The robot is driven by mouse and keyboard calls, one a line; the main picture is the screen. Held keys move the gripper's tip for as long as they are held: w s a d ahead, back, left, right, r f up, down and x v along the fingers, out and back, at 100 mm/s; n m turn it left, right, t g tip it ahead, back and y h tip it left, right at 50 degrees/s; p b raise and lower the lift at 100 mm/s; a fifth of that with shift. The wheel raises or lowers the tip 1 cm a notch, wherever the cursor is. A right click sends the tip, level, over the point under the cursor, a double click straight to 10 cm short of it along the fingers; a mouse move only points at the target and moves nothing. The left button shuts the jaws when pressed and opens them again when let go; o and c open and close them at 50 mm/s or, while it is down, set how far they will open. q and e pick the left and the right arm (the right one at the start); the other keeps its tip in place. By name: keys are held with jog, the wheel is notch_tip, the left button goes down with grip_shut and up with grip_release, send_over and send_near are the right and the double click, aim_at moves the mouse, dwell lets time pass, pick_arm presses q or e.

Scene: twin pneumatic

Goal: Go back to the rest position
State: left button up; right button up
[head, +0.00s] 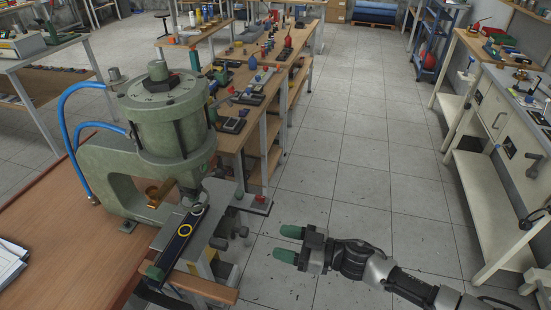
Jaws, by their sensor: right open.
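My right gripper (288,243) is in the lower middle of the head view. Its two green-tipped fingers point left and are apart, with nothing between them. Its arm comes in from the lower right, over the tiled floor. The gripper is to the right of the green pneumatic press (165,120) and apart from it. My left gripper is not in view.
Workbenches with tools (262,85) stand behind. A white bench (510,130) is at right. The floor between is clear.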

jog(key=shift+f, duration=0.1)
jog(key=d+f+m+t+h, duration=0.3)
jog(key=d+f+m+h, duration=0.15)
jog(key=f, duration=0.55)
jog(key=d+f+m+t+h, duration=0.25)
jog(key=d+f+h, duration=0.3)
jog(key=f, duration=0.45)
jog(key=s+d+f+m+g+h, duration=0.25)
jog(key=s+d+f, duration=0.3)
jog(key=f, duration=0.35)
jog(key=s+d+f+g+h, duration=0.1)
jog(key=s+f, duration=0.4)
jog(key=s, duration=0.6)
jog(key=s+f+m+g+h, duration=0.1)
jog(key=s+f+g, duration=0.3)
jog(key=s, duration=0.7)
jog(key=s+d+f+m+g+h, duration=0.1)
jog(key=s+f, duration=0.5)
jog(key=s, duration=0.6)
jog(key=shift+d+f+g+h, duration=0.2)
jog(key=shift+d+g+h, duration=0.15)
jog(key=shift+g+h, duration=0.6)
